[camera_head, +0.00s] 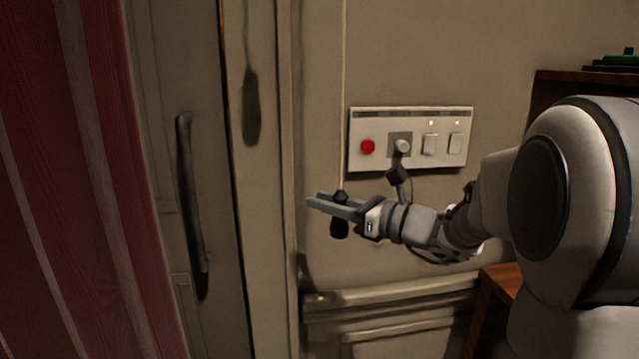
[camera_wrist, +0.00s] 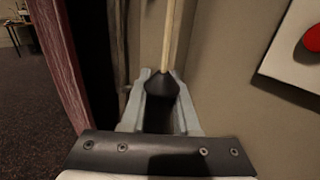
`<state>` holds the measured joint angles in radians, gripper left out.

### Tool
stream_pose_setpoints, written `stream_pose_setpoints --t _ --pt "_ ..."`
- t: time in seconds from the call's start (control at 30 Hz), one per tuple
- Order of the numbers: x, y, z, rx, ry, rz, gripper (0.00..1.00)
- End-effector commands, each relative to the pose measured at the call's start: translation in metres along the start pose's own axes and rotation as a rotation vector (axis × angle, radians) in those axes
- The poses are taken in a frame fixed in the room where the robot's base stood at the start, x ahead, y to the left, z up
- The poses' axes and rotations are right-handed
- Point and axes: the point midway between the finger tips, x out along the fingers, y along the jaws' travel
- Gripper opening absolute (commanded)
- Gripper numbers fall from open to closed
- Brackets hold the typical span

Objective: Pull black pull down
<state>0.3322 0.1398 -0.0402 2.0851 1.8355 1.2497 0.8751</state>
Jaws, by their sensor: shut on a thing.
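The black pull (camera_head: 339,226) hangs at the lower end of a thin pale cord, in front of the wall. My gripper (camera_head: 334,207) reaches in from the right and is shut on the pull, with its grey fingers on either side of it. The lower part of the pull shows below the fingers. In the wrist view, the pull (camera_wrist: 161,86) sits between the two fingertips of my gripper (camera_wrist: 160,88), and the cord (camera_wrist: 171,35) runs up from its tapered top.
A white switch panel (camera_head: 411,138) with a red button (camera_head: 367,146), a knob and two switches is on the wall just above my gripper. Wooden furniture (camera_head: 500,279) stands at right.

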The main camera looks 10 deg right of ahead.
Motion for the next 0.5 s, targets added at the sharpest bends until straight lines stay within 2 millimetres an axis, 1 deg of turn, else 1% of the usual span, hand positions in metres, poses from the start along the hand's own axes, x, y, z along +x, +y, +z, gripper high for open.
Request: stream_pose_setpoints --t 0.03,0.1,0.2,0.33,0.5 --pt "0.000 0.000 -0.025 0.005 0.005 0.000 0.00" --pt "0.000 0.000 -0.040 0.005 0.005 0.001 0.00" --pt "0.000 0.000 -0.056 0.004 0.004 0.001 0.00" --pt "0.000 0.000 -0.071 0.003 0.003 0.001 0.00" --pt "0.000 0.000 -0.079 0.003 0.003 0.000 0.00"
